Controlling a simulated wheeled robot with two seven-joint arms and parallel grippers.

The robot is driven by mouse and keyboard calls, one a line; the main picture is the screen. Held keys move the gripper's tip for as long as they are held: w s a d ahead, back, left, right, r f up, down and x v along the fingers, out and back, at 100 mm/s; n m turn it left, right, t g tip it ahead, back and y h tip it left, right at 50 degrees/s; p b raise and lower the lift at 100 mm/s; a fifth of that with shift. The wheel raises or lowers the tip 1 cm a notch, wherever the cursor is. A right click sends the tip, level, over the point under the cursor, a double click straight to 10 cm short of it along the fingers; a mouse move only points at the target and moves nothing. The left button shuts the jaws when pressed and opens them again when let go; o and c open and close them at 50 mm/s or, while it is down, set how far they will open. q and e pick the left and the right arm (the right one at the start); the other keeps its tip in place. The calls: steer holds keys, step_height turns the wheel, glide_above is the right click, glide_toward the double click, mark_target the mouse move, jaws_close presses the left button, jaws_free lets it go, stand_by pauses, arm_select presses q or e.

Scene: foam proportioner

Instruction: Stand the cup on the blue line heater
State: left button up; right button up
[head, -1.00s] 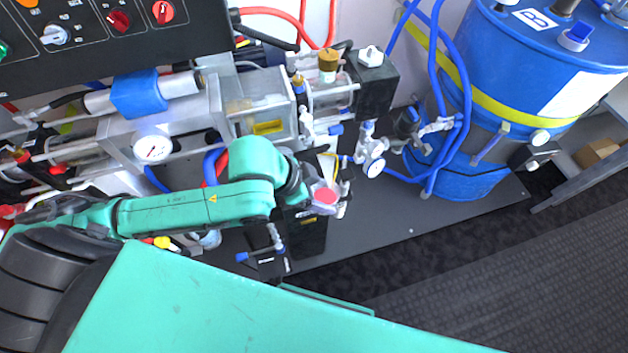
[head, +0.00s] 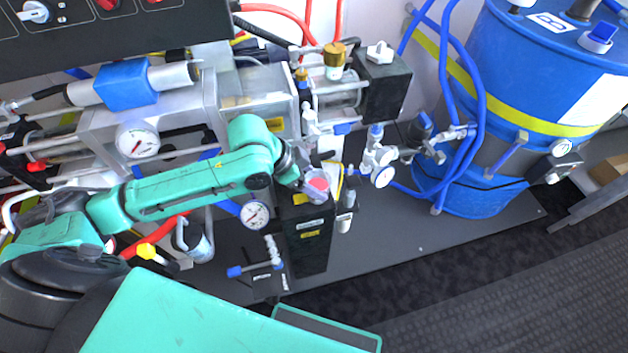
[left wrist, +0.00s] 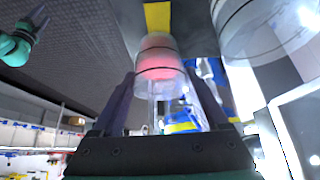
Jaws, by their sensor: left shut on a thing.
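The cup (head: 318,184) is clear, with something pinkish-red inside. My left gripper (head: 302,186) is shut on it. The left wrist view also shows the cup (left wrist: 158,62) between my two dark fingers.
A pressure gauge (head: 255,213) stands just left of the black box. Valves and another gauge (head: 382,176) are close on the right. A clear pump cylinder (head: 338,92) is behind. A blue drum (head: 535,85) stands right. The grey base plate (head: 400,240) is clear in front.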

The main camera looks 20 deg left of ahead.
arm_select(q)
steer(key=o, duration=1.3)
steer(key=p+v, duration=0.3)
steer(key=v, duration=0.9)
steer(key=shift+s, duration=0.1)
steer(key=shift+d, duration=0.1)
